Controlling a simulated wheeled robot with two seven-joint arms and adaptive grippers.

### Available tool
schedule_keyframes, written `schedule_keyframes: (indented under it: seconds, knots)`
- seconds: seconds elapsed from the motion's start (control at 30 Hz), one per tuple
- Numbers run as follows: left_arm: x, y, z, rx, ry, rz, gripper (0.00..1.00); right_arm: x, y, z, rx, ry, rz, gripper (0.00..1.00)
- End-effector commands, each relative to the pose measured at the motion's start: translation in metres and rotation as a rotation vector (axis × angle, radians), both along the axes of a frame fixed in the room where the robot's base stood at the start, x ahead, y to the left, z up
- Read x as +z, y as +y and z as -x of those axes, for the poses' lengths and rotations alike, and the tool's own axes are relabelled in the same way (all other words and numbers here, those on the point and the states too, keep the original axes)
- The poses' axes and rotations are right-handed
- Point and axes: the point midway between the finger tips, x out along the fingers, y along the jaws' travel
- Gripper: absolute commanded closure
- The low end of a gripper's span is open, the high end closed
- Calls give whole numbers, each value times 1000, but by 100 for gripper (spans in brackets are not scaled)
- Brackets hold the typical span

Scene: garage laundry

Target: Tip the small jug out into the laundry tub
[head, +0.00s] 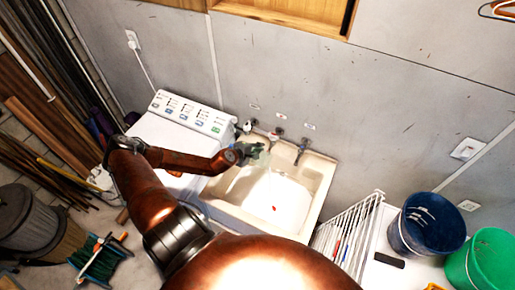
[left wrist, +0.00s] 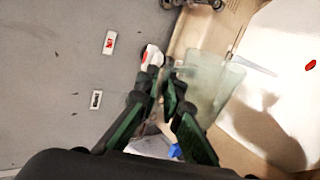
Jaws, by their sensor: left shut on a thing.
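The small jug (head: 259,155) is pale, translucent and greenish. It is above the back left part of the cream laundry tub (head: 231,212), and it also shows in the left wrist view (left wrist: 215,85). My left gripper (head: 241,152) is shut on the jug; its dark green fingers (left wrist: 162,85) close at the jug's side in the left wrist view. The jug looks tilted over the tub, but I cannot tell how far or what is in it. A small red piece (head: 274,208) lies in the tub's bright basin. My right gripper is not in view.
Taps (head: 277,133) stick out of the wall just behind the tub. A white washing machine (head: 165,138) stands to its left. A white rack (head: 346,228), a blue bucket (head: 427,222) and a green bucket (head: 488,262) stand to the right.

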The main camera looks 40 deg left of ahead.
Motion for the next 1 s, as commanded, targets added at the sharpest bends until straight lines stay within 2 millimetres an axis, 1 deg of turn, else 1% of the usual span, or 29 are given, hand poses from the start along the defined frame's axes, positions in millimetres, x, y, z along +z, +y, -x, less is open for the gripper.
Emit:
schedule_keyframes:
  seconds: [0.07, 0.8, 1.0]
  knots:
    - [5, -2, 0, -1, 5, -27, 100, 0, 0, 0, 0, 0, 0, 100]
    - [4, -44, -8, 0, 67, -342, 100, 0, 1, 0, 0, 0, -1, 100]
    - [4, -50, -9, 2, 76, -399, 100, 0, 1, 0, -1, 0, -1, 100]
